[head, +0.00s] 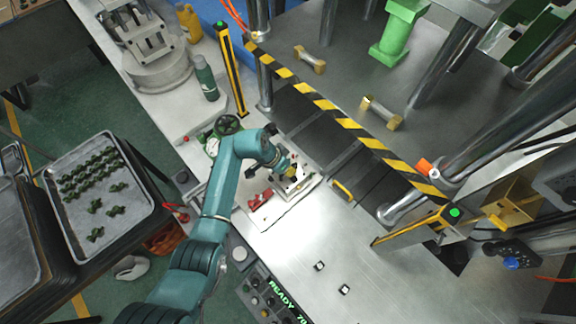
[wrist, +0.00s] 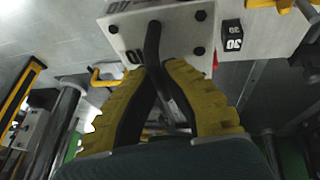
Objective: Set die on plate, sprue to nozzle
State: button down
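The die (head: 294,187) is a small pale metal block at the bench near the press front. In the wrist view the die (wrist: 185,38) shows a pale face with black bolts and a dark bent bar handle. My gripper (head: 287,169) is over it; in the wrist view its yellow, black-padded fingers (wrist: 161,66) close on either side of this handle. Whether the die rests on the surface or hangs just above it I cannot tell. The sprue and nozzle cannot be made out; my gripper and arm cover part of the die.
A yellow-black striped bar (head: 326,104) and metal columns bound the press. A red object (head: 261,199) and a dial gauge (head: 212,147) are close to my arm. A tray (head: 137,215) of green parts stands left. The bright bench (head: 310,238) right of my arm is mostly clear.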

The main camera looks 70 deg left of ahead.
jog(key=shift+w+a, duration=0.1)
dwell(0.3)
jog(key=c, duration=1.2)
grip_release()
jog(key=shift+o, duration=0.2)
jog(key=shift+f, duration=0.35)
jog(key=v, duration=1.2)
jog(key=shift+r, duration=0.2)
